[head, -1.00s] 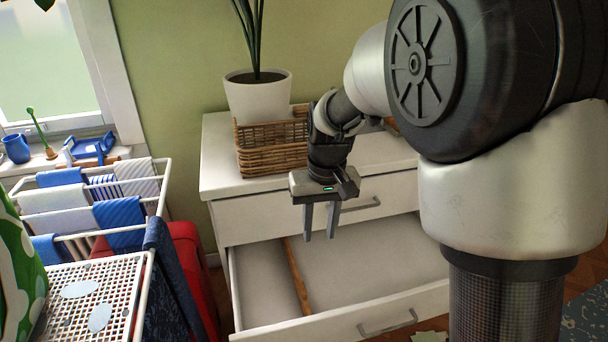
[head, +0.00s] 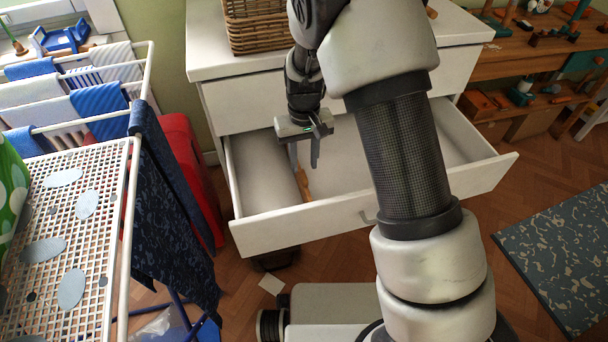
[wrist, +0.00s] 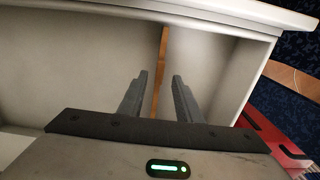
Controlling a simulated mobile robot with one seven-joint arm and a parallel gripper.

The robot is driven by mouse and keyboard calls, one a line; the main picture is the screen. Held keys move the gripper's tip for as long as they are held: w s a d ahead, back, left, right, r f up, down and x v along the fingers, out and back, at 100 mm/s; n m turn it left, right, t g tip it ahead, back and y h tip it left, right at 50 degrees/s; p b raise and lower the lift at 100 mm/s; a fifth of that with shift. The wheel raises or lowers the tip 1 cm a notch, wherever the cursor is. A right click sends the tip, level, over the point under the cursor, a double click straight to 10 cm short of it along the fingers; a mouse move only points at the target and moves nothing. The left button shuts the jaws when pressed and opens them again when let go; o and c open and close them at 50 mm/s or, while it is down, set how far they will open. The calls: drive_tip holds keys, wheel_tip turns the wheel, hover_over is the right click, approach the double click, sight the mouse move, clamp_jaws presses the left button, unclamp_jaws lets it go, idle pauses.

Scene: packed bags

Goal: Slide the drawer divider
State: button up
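The drawer (head: 270,231) is pulled out of the white dresser and looks empty apart from the divider. The divider (head: 304,184) is a thin brown wooden strip running front to back, left of the drawer's middle. It also shows in the wrist view (wrist: 163,58), where it runs between the two fingers. My gripper (head: 305,168) points down at the drawer, with its fingers apart and nothing held. In the wrist view the fingertips (wrist: 161,73) lie on either side of the divider with gaps. Their height relative to its top edge is hard to tell. My arm hides part of the drawer.
A wicker basket (head: 256,28) stands on the dresser top (head: 203,62). A drying rack (head: 128,165) with cloths and a red object (head: 190,170) stand to the left. A wooden workbench (head: 530,55) is at the right, with a patterned mat (head: 560,245) on the floor.

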sight(304, 177)
drive_tip(key=shift+f+b, duration=0.4)
drive_tip(key=shift+f, duration=1.95)
clamp_jaws()
